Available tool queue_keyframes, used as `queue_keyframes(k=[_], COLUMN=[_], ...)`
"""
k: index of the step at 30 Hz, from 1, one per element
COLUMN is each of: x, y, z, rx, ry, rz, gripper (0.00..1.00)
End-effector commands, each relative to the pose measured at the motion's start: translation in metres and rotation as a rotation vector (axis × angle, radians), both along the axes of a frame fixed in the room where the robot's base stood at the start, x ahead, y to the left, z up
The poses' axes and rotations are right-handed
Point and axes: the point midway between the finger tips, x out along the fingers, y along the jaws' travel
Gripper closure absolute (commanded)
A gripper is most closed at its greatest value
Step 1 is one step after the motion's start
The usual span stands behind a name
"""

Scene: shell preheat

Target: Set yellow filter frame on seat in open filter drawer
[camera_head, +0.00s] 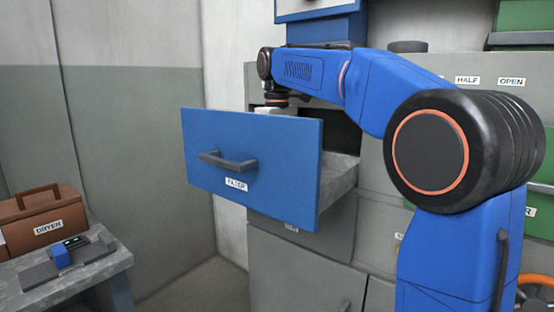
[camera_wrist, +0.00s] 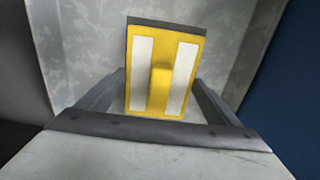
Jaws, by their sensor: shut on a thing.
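The blue-fronted filter drawer (camera_head: 255,150) is pulled open from the grey cabinet. In the wrist view, the yellow filter frame (camera_wrist: 190,70), with two pale strips and a raised yellow grip in its middle, lies between the fingers of my gripper (camera_wrist: 163,95). My gripper is shut on the frame's grip, over the drawer's grey metal inside (camera_wrist: 85,40). I cannot tell whether the frame touches the drawer floor. In the head view the drawer front hides the gripper's fingers and the frame. The seat is not distinguishable.
A side table (camera_head: 75,285) at lower left holds a brown box labelled DRYER (camera_head: 45,217) and a grey device with a blue block (camera_head: 62,255). The drawer's blue front wall (camera_wrist: 290,75) stands close at the right of the wrist view. Green units stand at far right.

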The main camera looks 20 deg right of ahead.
Motion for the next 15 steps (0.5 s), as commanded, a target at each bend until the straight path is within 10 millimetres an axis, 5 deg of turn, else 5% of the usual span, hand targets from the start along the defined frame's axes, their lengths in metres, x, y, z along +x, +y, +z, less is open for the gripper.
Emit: queue_keyframes(k=[6,7,8,15], x=[0.0,0.0001,0.0001,0.0001], y=[0.0,0.0,0.0,0.0001], z=[-0.0026,-0.0025,-0.0024,-0.002], rx=[0.001,0.001,0.001,0.0], ry=[-0.001,-0.001,-0.001,0.0], rz=[0.0,0.0,0.0,0.0], gripper=[0.46,0.07,0.0,0.0])
